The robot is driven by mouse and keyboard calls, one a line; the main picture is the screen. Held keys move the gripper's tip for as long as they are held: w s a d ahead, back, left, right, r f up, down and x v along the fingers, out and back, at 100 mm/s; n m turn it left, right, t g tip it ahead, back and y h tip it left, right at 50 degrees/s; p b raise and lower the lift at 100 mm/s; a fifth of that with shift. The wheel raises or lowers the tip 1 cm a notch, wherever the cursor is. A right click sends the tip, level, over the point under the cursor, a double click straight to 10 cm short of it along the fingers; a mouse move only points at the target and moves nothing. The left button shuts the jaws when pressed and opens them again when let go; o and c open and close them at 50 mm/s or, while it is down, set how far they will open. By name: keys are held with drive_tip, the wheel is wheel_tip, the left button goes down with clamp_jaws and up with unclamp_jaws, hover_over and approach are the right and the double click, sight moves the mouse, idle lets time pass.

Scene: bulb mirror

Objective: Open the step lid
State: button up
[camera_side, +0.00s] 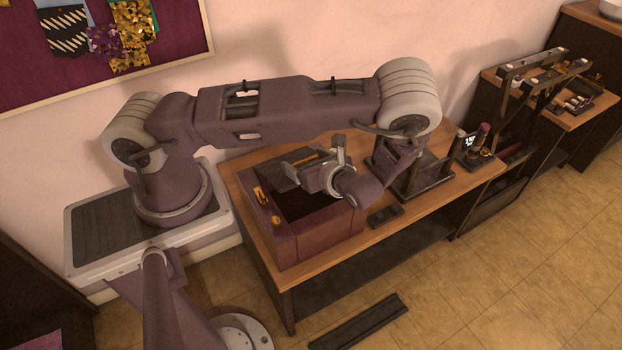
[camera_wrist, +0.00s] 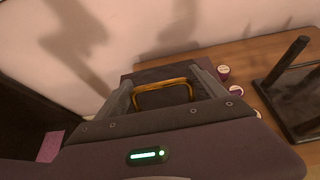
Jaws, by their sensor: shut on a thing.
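A maroon box (camera_side: 313,246) stands at the left part of the wooden table, with its dark inside showing from above. A dark lid panel (camera_side: 299,174) is raised over the box's back part. Its brass loop handle (camera_wrist: 162,93) shows in the wrist view. My gripper (camera_side: 323,170) is over the box at the lid. In the wrist view my gripper's two fingers (camera_wrist: 164,92) are at either side of the handle, shut on it. My wrist hides part of the lid's edge, and I cannot tell how it joins the box.
Brass fittings (camera_side: 261,195) sit on the box's left rim. A black frame stand (camera_side: 425,185) is to the right, with a small dark tray (camera_side: 386,215) in front. Small round pots (camera_wrist: 223,71) lie beyond the lid.

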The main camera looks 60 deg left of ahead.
drive_tip(key=a+r+h, duration=0.3)
drive_tip(key=a+r, duration=0.1)
drive_tip(key=a, duration=0.4)
drive_tip(key=a+r+h, duration=0.3)
drive_tip(key=a, duration=0.5)
drive_tip(key=shift+a+r, duration=0.3)
drive_tip(key=shift+r, duration=0.05)
drive_tip(key=a+h, duration=0.1)
drive_tip(key=a, duration=0.1)
drive_tip(key=a+f+h, duration=0.1)
drive_tip(key=a, duration=0.1)
drive_tip(key=a+h, duration=0.1)
drive_tip(key=a, duration=0.1)
drive_tip(key=shift+w+a+f+h, duration=0.1)
drive_tip(key=shift+a+f+h, duration=0.15)
drive_tip(key=shift+h, duration=0.15)
drive_tip(key=shift+w+a+f+h, duration=0.1)
drive_tip(key=shift+a+f+h, duration=0.25)
drive_tip(key=shift+a+h, duration=0.3)
drive_tip(key=o, duration=1.8)
drive_tip(key=shift+a, duration=0.1)
